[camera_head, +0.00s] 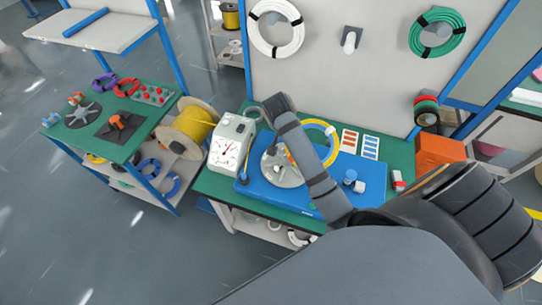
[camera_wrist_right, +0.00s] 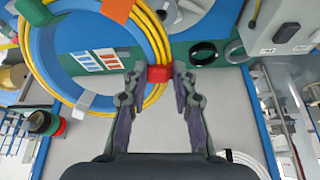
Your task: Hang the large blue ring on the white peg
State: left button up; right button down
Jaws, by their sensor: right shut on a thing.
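The white peg (camera_head: 349,40) sticks out from the upright grey board, between two hung coils. In the right wrist view, my right gripper (camera_wrist_right: 159,78) is shut on a red clip (camera_wrist_right: 159,73) on a large ring. Yellow strands (camera_wrist_right: 152,100) run along the ring's outside, with a blue band (camera_wrist_right: 43,60) inside them. In the head view, part of its yellow loop (camera_head: 331,130) shows beside my right arm, above the bench; my arm hides the gripper's fingers. Smaller-looking blue rings (camera_head: 150,169) lie on the left bench's lower shelf. My left gripper is not in view.
A white coil (camera_head: 254,31) and a green coil (camera_head: 416,38) hang either side of the peg. The gauge box (camera_head: 231,143), blue mat (camera_head: 375,178) and orange box (camera_head: 440,150) stand on the green bench. The board around the peg is clear.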

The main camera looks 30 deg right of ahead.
jog(key=w+d+r+t+h+b, duration=0.1)
jog(key=d, duration=0.1)
jog(key=w+d+r+t+h, duration=0.1)
jog(key=d+h, duration=0.1)
jog(key=d, duration=0.1)
jog(key=w+d+r+t+h+b, duration=0.1)
jog(key=d+h, duration=0.1)
jog(key=d, duration=0.1)
jog(key=shift+w+b, duration=0.1)
jog(key=shift+b, duration=0.25)
jog(key=w+d+r+n+t+h+b, duration=0.1)
jog(key=d+r+t+h+b, duration=0.15)
jog(key=r, duration=0.35)
jog(key=w+d+r+n+t+h+b, duration=0.1)
jog(key=w+d+r+t+h, duration=0.1)
jog(key=r+t, duration=0.25)
pick_arm(q)
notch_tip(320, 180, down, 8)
jog(key=b, duration=0.1)
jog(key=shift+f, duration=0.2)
pick_arm(e)
jog(key=w+d+g, duration=0.1)
jog(key=w+d, duration=0.8)
jog(key=d, duration=0.1)
jog(key=shift+w+d+f, duration=0.15)
jog(key=shift+d+f, duration=0.25)
jog(key=c, duration=1)
grip_release()
